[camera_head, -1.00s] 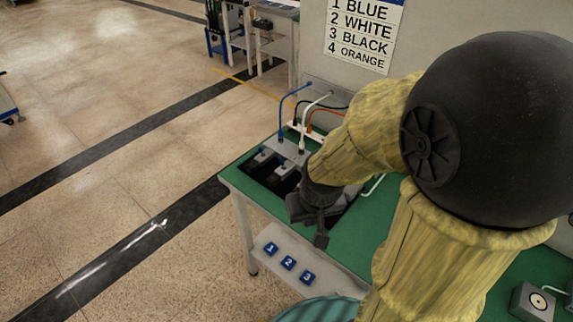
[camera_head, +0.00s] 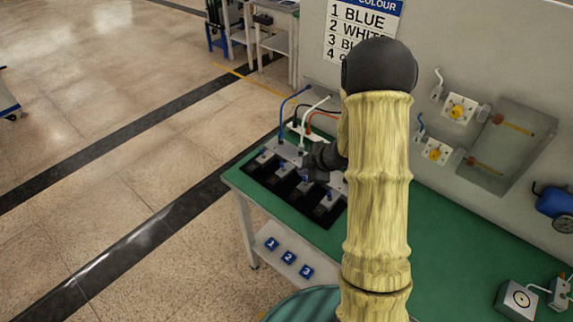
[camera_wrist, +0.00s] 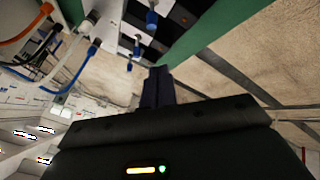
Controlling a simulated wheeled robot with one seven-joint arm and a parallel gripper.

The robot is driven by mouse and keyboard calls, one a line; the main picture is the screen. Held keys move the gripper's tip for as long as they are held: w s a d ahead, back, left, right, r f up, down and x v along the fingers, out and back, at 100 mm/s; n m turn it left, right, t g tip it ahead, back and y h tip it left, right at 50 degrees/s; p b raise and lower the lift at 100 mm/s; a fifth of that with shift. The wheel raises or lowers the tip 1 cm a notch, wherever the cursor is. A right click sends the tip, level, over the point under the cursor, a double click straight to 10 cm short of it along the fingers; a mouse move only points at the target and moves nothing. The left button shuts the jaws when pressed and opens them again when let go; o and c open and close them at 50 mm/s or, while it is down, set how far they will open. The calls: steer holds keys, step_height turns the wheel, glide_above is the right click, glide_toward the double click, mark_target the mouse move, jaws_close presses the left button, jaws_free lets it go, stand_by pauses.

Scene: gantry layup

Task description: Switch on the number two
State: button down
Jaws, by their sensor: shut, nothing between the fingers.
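A row of switch units with blue levers stands on a black panel (camera_head: 262,175) at the left end of the green bench. One blue lever (camera_head: 263,151) is at the left; another (camera_head: 305,178) is just below my gripper. A blue cable (camera_head: 284,112) and a white cable (camera_head: 304,125) plug in behind the row. The wall sign (camera_head: 362,22) reads 1 BLUE, 2 WHITE; its lower lines are partly hidden by my arm. My gripper (camera_head: 309,168) is shut and empty over the row. In the wrist view its fingers (camera_wrist: 157,84) point toward several blue levers (camera_wrist: 137,48); contact cannot be told.
Number tags 1, 2 and 3 (camera_head: 288,257) sit on the lower shelf front. Black and orange cables run behind the row. Two yellow-knobbed valves (camera_head: 457,111) and a clear box (camera_head: 508,145) are on the wall at right. A grey button box (camera_head: 518,299) stands at the bench's right.

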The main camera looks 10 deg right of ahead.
mark_target(282, 166)
steer(key=shift+a+f, duration=0.1)
steer(key=shift+f, duration=0.1)
steer(key=x, duration=0.9)
steer(key=shift+a+f+p, duration=0.1)
steer(key=shift+a+p, duration=0.05)
steer(key=shift+p, duration=0.2)
steer(key=w+p, duration=0.2)
steer(key=w, duration=0.1)
steer(key=shift+w+r, duration=0.1)
steer(key=shift+r, duration=0.1)
steer(key=shift+w, duration=0.6)
steer(key=shift+w+p, duration=0.1)
steer(key=shift+p, duration=0.7)
